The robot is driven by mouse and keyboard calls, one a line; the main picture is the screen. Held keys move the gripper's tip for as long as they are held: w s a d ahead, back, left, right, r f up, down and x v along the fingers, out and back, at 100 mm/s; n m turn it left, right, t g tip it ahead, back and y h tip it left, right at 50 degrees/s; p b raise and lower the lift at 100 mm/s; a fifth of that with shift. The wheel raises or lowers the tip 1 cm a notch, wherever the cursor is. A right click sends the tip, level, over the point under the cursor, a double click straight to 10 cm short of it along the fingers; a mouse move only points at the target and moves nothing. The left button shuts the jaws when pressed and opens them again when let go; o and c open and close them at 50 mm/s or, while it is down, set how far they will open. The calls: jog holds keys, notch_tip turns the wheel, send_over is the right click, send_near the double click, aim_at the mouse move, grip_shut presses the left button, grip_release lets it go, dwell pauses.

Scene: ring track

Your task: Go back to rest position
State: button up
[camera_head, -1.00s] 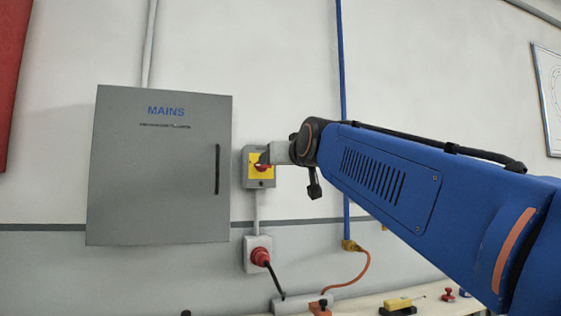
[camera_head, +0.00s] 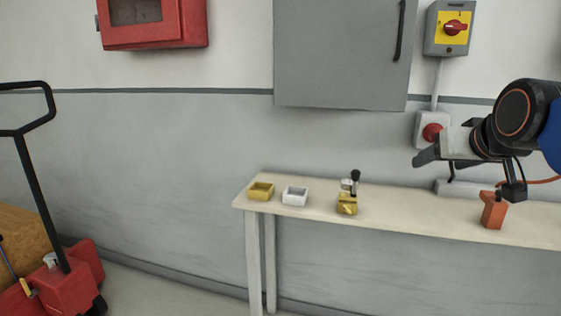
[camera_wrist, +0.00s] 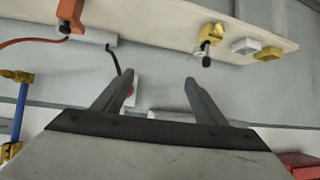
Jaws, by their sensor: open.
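My gripper (camera_head: 428,158) is at the right of the head view, in front of the wall and above the bench, below and to the right of the grey cabinet. In the wrist view my gripper (camera_wrist: 160,88) shows two dark fingers spread apart with nothing held between them. The wrist view looks upside down relative to the head view. My arm reaches in from the right edge.
A narrow bench (camera_head: 400,218) holds a yellow tray (camera_head: 261,191), a white tray (camera_head: 295,196), a yellow tool (camera_head: 347,205) and an orange object (camera_head: 493,211). A rotary switch (camera_head: 454,28) and red plug (camera_head: 432,132) are on the wall. A pallet jack (camera_head: 65,280) stands left.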

jog(key=s+a+f+g, duration=0.1)
jog(key=s+f+g, duration=0.1)
jog(key=s+f, duration=0.3)
jog(key=s+a+f+n+g+y, duration=0.1)
jog(key=s+f, duration=0.5)
jog(key=f, duration=0.7)
jog(key=s+a+f+g, duration=0.3)
jog(key=s+f, duration=0.3)
jog(key=f, duration=0.4)
jog(key=shift+a+g, duration=0.2)
jog(key=shift+g, duration=0.1)
